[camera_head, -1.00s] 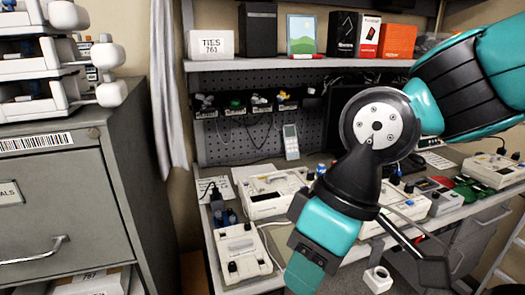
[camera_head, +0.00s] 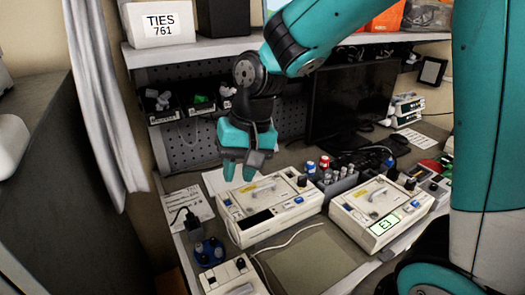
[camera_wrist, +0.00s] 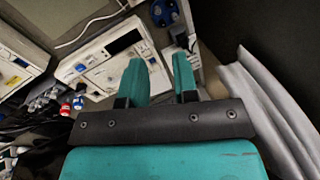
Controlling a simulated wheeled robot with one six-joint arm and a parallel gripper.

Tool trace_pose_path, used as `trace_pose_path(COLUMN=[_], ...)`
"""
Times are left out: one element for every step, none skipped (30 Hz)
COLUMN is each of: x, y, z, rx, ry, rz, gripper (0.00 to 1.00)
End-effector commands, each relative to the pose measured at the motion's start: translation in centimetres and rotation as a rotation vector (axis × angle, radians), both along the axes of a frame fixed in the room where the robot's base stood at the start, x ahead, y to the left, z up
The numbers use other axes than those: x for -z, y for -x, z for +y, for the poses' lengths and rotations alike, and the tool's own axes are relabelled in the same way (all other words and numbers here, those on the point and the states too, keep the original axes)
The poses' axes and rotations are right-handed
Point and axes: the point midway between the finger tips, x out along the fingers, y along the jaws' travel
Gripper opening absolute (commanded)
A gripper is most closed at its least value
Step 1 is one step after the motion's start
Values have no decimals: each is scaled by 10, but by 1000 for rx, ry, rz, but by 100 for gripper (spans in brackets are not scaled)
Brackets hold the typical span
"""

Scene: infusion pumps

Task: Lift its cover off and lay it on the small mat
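My gripper (camera_head: 238,177) is above the back left edge of the middle infusion pump (camera_head: 282,212), pointing down. In the wrist view its two teal fingers (camera_wrist: 160,75) are apart with nothing between them. The middle pump is off-white, with a dark screen, a blue button and a pale handle-like bar on a raised top panel, which may be the cover (camera_head: 262,188). It also shows in the wrist view (camera_wrist: 105,60), partly hidden by a finger. A flat grey-green mat (camera_head: 312,265) lies bare in front of this pump.
A second pump (camera_head: 385,212) with a lit green display stands to the right. Between the pumps is a grey holder (camera_head: 338,187) with small bottles. Another pump (camera_head: 232,277) is at front left, beside a blue round object (camera_head: 208,251). A white cable (camera_head: 285,243) runs by the mat. A shelf (camera_head: 190,52) overhangs behind.

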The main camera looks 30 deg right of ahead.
Motion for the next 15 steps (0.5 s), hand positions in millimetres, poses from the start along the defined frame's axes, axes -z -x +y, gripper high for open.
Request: trace_pose_path(x=[1, 8, 18, 27, 36, 49, 59, 69, 81, 91, 99, 109, 115, 121, 127], y=[-31, -49, -70, -84, -97, -113, -122, -131, -141, -146, -151, -155, -158, -160, -162], z=[-14, -24, -37, -48, -58, -72, -83, -93, -106, -115, -122, -132, -138, -142, -148], rx=[158, 259, 393, 491, 586, 707, 793, 873, 970, 1037, 1096, 1166, 1211, 1247, 1288], ry=[21, 34, 52, 65, 76, 91, 103, 114, 126, 136, 143, 152, 157, 161, 167], rz=[45, 64, 90, 107, 123, 141, 154, 165, 175, 181, 189, 194, 197, 200, 203], gripper=[28, 28, 28, 28, 28, 28, 28, 28, 28, 28, 28, 28, 28, 28, 28])
